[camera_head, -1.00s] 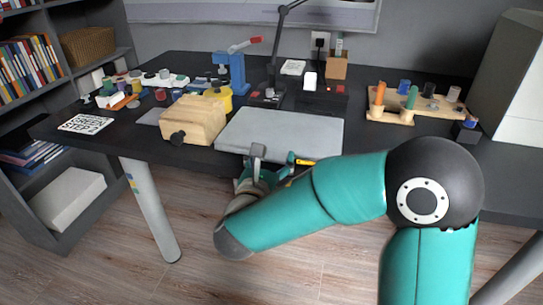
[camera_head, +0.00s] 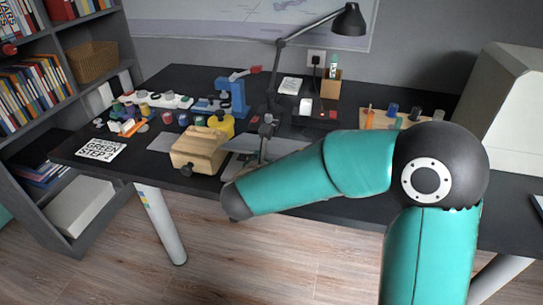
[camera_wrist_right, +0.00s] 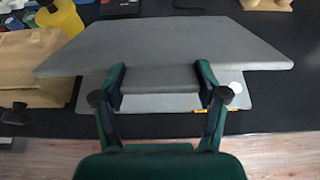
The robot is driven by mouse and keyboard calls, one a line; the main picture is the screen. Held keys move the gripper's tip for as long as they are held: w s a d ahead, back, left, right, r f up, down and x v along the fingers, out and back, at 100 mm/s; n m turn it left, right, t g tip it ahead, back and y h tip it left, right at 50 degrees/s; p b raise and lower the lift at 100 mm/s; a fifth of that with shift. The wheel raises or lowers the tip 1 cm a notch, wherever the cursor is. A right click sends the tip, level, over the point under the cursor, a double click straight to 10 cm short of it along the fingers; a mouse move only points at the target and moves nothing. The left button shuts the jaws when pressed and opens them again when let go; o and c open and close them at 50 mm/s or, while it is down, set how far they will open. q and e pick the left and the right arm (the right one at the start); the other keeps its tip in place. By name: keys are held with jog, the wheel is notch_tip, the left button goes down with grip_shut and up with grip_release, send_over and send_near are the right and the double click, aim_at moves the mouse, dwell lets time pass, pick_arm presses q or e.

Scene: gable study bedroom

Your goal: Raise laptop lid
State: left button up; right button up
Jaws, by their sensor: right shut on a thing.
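The laptop's grey lid (camera_wrist_right: 165,45) fills the upper middle of the right wrist view. Its front edge is raised off the laptop base (camera_wrist_right: 160,103), part of which shows below it. My right gripper (camera_wrist_right: 160,78) is shut on the lid's front edge, one dark finger on each side of a grey strip. In the head view the lid (camera_head: 247,143) is a thin grey shape, mostly hidden behind my right arm, with the right gripper (camera_head: 264,140) partly showing at it. My left gripper is in neither view.
A desk lamp (camera_head: 349,20) and a blue device (camera_head: 232,97) stand farther back. A wooden peg rack (camera_head: 380,122) is to the right.

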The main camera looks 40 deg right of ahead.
jog(key=shift+w+d+r+p, duration=0.2)
jog(key=shift+d+r+p, duration=0.05)
jog(key=shift+r, duration=0.3)
jog(key=shift+w+d+r+p, duration=0.2)
jog(key=shift+r+p, duration=0.05)
jog(key=shift+r, duration=0.3)
jog(key=o, duration=1.7)
jog(key=shift+f, duration=0.1)
jog(key=v, duration=1.2)
jog(key=shift+f, duration=0.15)
